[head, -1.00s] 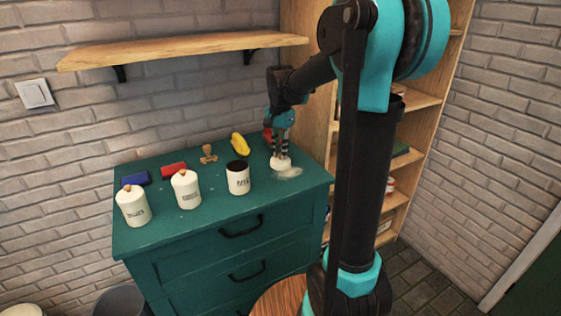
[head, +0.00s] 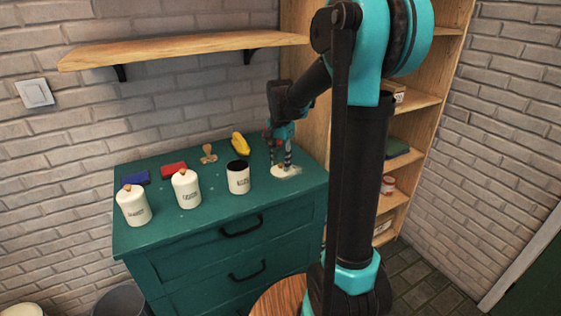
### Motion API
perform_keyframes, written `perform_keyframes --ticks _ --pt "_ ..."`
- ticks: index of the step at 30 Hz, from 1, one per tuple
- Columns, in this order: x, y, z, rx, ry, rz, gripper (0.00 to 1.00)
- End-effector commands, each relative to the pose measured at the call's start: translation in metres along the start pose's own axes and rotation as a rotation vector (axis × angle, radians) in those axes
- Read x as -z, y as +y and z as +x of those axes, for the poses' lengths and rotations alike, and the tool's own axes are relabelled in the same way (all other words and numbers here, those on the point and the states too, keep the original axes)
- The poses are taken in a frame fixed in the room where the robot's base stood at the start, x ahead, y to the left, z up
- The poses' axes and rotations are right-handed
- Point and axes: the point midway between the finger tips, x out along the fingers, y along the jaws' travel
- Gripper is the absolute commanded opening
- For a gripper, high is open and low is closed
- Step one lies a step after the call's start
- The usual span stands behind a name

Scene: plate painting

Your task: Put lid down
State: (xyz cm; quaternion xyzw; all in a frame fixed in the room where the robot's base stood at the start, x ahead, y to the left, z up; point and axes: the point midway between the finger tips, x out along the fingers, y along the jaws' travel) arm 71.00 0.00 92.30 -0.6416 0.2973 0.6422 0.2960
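The white lid (head: 283,170) with a small wooden knob lies on the right part of the green dresser top (head: 215,202). My gripper (head: 280,163) is above it, pointing down, with its two dark-striped fingers spread apart on either side of the knob. The fingers look open and clear of the knob. The uncovered white canister (head: 238,183), with a dark open mouth, stands upright to the left of the lid.
Two lidded canisters (head: 134,208) (head: 186,192) stand further left. Behind them are a blue block (head: 135,177), a red block (head: 173,169), a wooden stamp (head: 209,154) and a yellow object (head: 240,144). A wall shelf (head: 180,50) hangs above; a bookcase (head: 410,104) stands at right.

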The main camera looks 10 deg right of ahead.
Motion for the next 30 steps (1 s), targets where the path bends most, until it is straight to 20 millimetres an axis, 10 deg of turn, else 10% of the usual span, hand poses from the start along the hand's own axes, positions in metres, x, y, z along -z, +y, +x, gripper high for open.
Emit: perform_keyframes --ticks 11,30 --pt "0.0 0.0 -0.011 0.0 0.0 0.0 0.37" --pt "0.0 0.0 -0.117 0.0 0.0 0.0 0.37"
